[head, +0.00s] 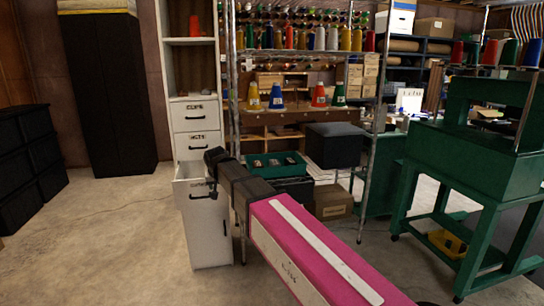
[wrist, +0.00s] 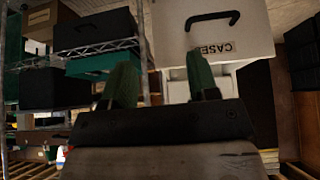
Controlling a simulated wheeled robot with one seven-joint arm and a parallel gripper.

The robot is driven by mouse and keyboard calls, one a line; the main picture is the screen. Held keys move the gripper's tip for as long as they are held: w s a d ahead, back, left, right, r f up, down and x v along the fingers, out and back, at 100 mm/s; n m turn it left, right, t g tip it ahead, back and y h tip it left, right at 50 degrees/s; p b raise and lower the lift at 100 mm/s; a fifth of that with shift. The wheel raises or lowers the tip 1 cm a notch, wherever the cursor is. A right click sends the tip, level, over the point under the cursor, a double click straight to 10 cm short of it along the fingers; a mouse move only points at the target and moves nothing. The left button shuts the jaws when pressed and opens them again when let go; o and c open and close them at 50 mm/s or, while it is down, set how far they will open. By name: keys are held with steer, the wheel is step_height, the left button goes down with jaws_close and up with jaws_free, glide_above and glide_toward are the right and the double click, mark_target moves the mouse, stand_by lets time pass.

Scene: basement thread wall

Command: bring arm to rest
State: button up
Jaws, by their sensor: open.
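My gripper (head: 213,168) reaches out to the white drawer cabinet (head: 208,245) in the head view, in front of an open drawer (head: 190,171). In the wrist view my gripper (wrist: 162,78) shows two green fingers spread apart with nothing between them. Beyond the fingertips is a white drawer front (wrist: 215,28) with a black handle and an upside-down label. Whether the fingers touch the cabinet cannot be told. In the head view the fingertips are too small and dark to make out.
A wire shelf rack (head: 300,55) with thread cones stands right of the cabinet, a green tray (head: 278,163) and a black bin (head: 335,145) on its lower part. A green machine stand (head: 475,160) is at right. Floor (head: 110,235) at left is clear.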

steer(key=s+d+f+m+g, duration=0.1)
steer(key=s+d+f, duration=0.5)
steer(key=d, duration=0.7)
steer(key=s+d+f+g+h, duration=0.1)
steer(key=s+d+f+g, duration=0.2)
steer(key=s+d+f, duration=0.3)
steer(key=s+d+f+m+g, duration=0.1)
steer(key=s+d+f, duration=0.5)
steer(key=d+f, duration=0.8)
steer(key=d+g, duration=0.1)
steer(key=d, duration=0.6)
steer(key=shift+s+d+m, duration=0.25)
steer(key=shift+m, duration=0.05)
steer(key=shift+f, duration=0.1)
steer(key=shift+c, duration=0.3)
